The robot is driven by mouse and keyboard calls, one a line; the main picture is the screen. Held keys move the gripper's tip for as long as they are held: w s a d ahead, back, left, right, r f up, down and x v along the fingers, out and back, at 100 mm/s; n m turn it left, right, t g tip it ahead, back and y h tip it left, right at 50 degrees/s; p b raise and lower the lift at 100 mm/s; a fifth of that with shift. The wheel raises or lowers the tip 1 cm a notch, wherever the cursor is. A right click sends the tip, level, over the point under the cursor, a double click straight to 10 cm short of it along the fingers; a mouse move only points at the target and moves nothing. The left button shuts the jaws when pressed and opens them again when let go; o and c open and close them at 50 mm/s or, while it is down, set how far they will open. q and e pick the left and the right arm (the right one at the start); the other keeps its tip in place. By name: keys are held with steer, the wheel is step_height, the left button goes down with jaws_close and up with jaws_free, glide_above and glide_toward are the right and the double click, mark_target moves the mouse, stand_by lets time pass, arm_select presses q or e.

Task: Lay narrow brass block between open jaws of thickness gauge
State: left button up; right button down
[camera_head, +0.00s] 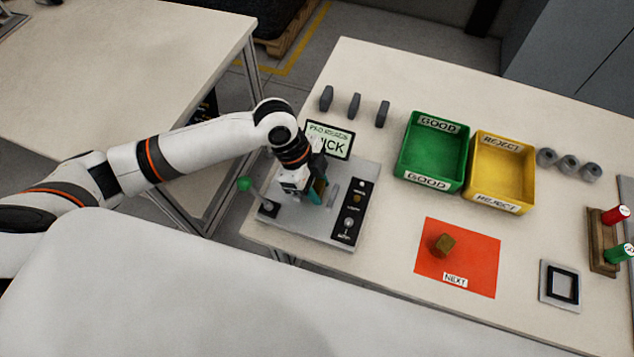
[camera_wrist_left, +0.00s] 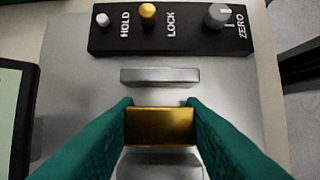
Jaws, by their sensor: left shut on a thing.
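The thickness gauge (camera_head: 310,220) is a grey plate with a black control strip, near the table's left end. My left gripper (camera_head: 316,195) is over it, pointing down. In the left wrist view its green fingers (camera_wrist_left: 160,125) are shut on a brass block (camera_wrist_left: 160,128). The block appears between two metal jaws, the far jaw (camera_wrist_left: 160,76) and the near jaw (camera_wrist_left: 160,165), with a gap to the far one. I cannot tell whether the block touches the plate. My right gripper is not in view.
Another brass block (camera_head: 443,244) sits on the red NEXT mat (camera_head: 475,265). A green GOOD bin (camera_head: 432,160) and a yellow REJECT bin (camera_head: 502,172) stand behind it. A green-knobbed lever (camera_head: 244,184) and a display (camera_head: 329,140) are close to my gripper.

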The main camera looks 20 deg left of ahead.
arm_select(q)
steer(key=shift+f, duration=0.1)
steer(key=o, duration=1.2)
steer(key=v, duration=1.2)
steer(key=shift+s, duration=0.1)
